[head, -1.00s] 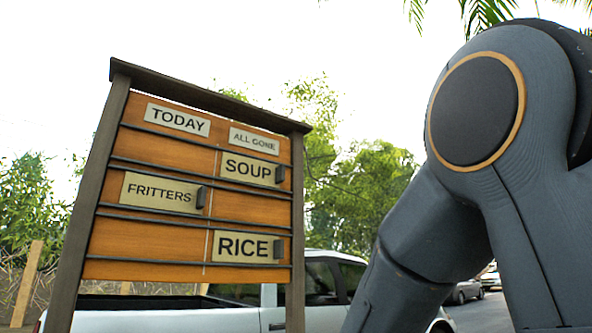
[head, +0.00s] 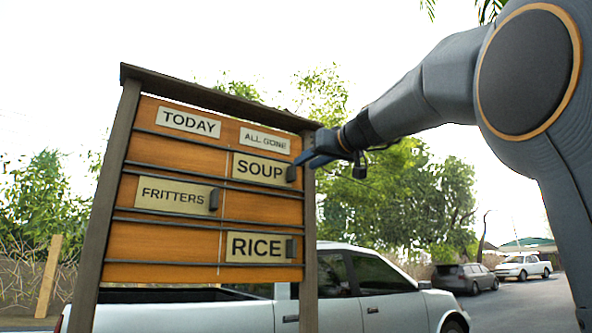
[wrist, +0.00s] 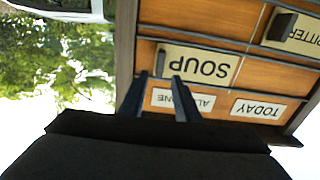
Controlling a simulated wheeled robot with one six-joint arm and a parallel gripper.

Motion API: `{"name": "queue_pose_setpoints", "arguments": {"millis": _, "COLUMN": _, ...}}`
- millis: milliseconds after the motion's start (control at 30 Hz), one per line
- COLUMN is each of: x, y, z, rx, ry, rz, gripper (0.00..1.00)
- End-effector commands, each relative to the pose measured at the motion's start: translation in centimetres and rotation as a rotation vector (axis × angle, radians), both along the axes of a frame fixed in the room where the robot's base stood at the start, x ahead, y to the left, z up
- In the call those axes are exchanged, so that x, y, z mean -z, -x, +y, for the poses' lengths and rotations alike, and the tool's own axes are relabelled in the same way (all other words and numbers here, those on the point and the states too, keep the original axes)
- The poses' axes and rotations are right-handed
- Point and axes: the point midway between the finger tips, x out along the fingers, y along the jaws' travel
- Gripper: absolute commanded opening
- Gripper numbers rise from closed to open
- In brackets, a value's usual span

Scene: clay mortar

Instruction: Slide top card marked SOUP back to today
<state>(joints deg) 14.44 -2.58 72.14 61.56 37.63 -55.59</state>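The SOUP card (head: 259,169) sits in the top row of the wooden board, in the right column under the ALL GONE label (head: 264,140). Its dark handle (head: 291,174) is at its right end. The TODAY label (head: 188,122) heads the left column, and the top row beneath it is empty. My gripper (head: 306,160) is at the board's right post, by the handle. In the wrist view, upside down, my gripper's two fingers (wrist: 160,79) are apart, with the SOUP card's handle (wrist: 161,60) just beyond and between their tips. Whether they touch it, I cannot tell.
The FRITTERS card (head: 171,196) is in the left column of the middle row. The RICE card (head: 259,246) is in the right column of the bottom row. Dark rails separate the rows. The right post (head: 309,240) stands close to my gripper. A white pickup (head: 372,290) is behind.

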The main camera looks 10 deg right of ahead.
Motion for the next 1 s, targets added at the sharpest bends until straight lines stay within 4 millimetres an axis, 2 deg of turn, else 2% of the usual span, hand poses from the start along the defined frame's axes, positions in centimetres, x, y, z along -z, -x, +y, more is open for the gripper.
{"name": "queue_pose_setpoints", "arguments": {"millis": 400, "x": 0.0, "y": -5.5, "z": 1.8, "rx": -0.001, "ry": -0.001, "rz": 0.006, "gripper": 0.30}}
{"name": "queue_pose_setpoints", "arguments": {"millis": 600, "x": 0.2, "y": -6.6, "z": 2.1, "rx": 0.000, "ry": 0.000, "rz": 0.005, "gripper": 0.30}}
{"name": "queue_pose_setpoints", "arguments": {"millis": 867, "x": 0.2, "y": -6.7, "z": 2.2, "rx": 0.001, "ry": -0.001, "rz": 0.004, "gripper": 0.30}}
{"name": "queue_pose_setpoints", "arguments": {"millis": 1000, "x": 0.2, "y": -6.7, "z": 2.2, "rx": 0.000, "ry": -0.001, "rz": 0.004, "gripper": 0.09}}
